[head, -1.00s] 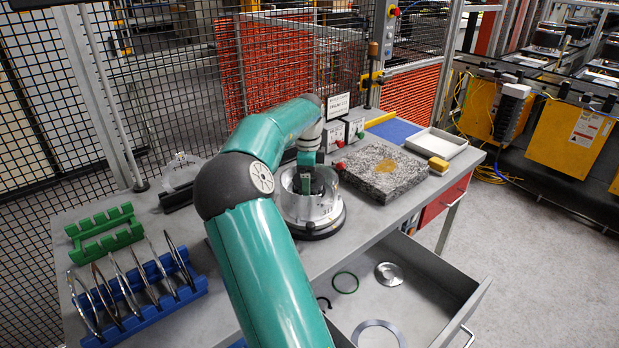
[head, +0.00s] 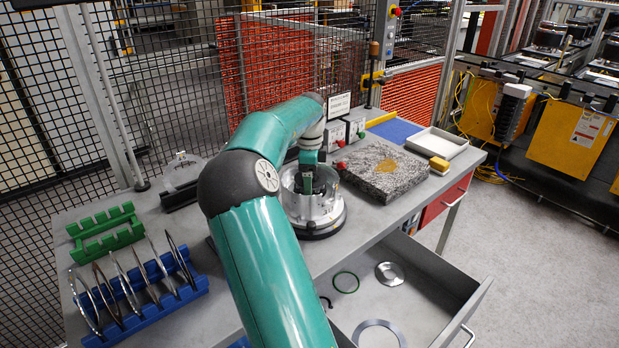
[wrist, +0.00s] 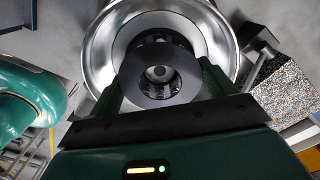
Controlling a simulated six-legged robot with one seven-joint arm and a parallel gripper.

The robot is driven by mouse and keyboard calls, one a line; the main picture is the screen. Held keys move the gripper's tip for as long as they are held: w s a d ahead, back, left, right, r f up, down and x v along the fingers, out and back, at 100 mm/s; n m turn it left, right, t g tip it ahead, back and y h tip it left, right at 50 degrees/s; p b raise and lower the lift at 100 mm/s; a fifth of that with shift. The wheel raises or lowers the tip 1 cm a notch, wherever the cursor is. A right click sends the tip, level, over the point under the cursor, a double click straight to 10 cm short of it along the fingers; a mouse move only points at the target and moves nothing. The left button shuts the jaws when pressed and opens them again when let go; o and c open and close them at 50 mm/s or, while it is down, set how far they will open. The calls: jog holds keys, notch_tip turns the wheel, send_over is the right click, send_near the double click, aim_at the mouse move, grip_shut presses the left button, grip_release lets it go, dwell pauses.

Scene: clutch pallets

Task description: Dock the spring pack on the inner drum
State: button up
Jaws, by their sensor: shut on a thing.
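The spring pack (wrist: 131,72), a dark ring-shaped part with openings around its middle, is between the green fingers of my gripper (wrist: 163,82) in the wrist view. My gripper is shut on it. Beneath is a shiny round metal drum (wrist: 217,38) with a wide rim. In the head view the drum assembly (head: 325,213) stands on a dark round base on the bench, and my gripper (head: 308,186) reaches down into its opening. The pack's underside and the inner drum's seat are hidden, so I cannot tell whether they touch.
A granite block (head: 385,175) sits right of the drum, with a white tray (head: 436,145) behind. A blue rack (head: 145,312) of upright rings and a green rack (head: 105,235) stand at left. An open drawer (head: 425,300) holding rings juts out in front.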

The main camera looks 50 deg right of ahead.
jog(key=shift+f, duration=0.6)
jog(key=o, duration=0.8)
notch_tip(320, 180, up, 11)
dwell(0.9)
dwell(0.5)
